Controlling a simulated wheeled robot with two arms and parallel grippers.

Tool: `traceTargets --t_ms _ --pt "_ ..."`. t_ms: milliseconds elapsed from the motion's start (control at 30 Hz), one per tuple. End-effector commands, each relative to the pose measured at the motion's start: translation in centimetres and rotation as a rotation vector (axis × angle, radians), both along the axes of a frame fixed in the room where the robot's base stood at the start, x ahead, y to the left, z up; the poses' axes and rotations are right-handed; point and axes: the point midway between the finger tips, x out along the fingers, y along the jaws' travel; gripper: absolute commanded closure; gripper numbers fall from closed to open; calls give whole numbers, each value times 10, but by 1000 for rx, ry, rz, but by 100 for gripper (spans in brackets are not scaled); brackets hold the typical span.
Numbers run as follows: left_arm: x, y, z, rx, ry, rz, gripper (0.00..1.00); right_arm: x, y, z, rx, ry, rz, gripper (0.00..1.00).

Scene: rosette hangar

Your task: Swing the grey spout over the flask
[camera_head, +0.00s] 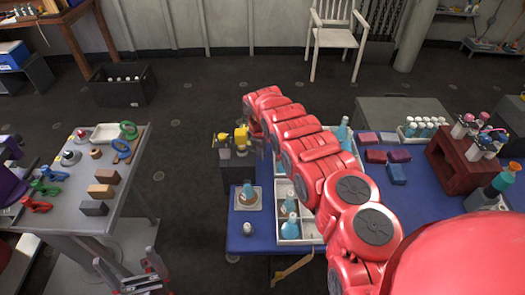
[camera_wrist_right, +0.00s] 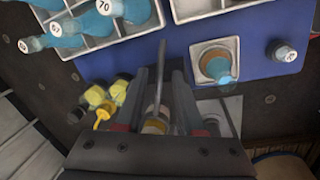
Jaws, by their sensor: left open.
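The flask (camera_head: 248,191), with blue contents, stands upright on a pale square stand at the blue table's left end. In the right wrist view the flask (camera_wrist_right: 219,68) is right of the fingers. The grey spout (camera_wrist_right: 161,65) is a thin bar between the fingers of my right gripper (camera_wrist_right: 159,78), pointing up the picture, left of the flask. Gaps show between the bar and both fingers, which look open. In the head view the red right arm partly hides the dark fixture (camera_head: 237,165) with yellow parts (camera_head: 241,138). My left gripper (camera_head: 126,264) is open and empty, low at left.
White divided trays (camera_head: 290,232) with blue bottles lie right of the flask. A small bottle (camera_head: 247,228) stands near the blue table's front edge. A grey side table (camera_head: 92,226) with blocks and rings is at left. Dark floor lies between the tables.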

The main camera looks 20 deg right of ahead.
Motion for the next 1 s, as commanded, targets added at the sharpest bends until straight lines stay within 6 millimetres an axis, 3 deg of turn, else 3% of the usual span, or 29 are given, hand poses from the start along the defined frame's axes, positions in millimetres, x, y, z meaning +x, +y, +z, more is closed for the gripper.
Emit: traceTargets --t_ms 33,200,1000 --pt "0 0 0 0 0 0 1 0 0 0 0 0 0 73" --pt "0 0 0 0 0 0 1 0 0 0 1 -1 0 100" --pt "0 0 0 0 0 0 1 0 0 1 0 -1 0 100"
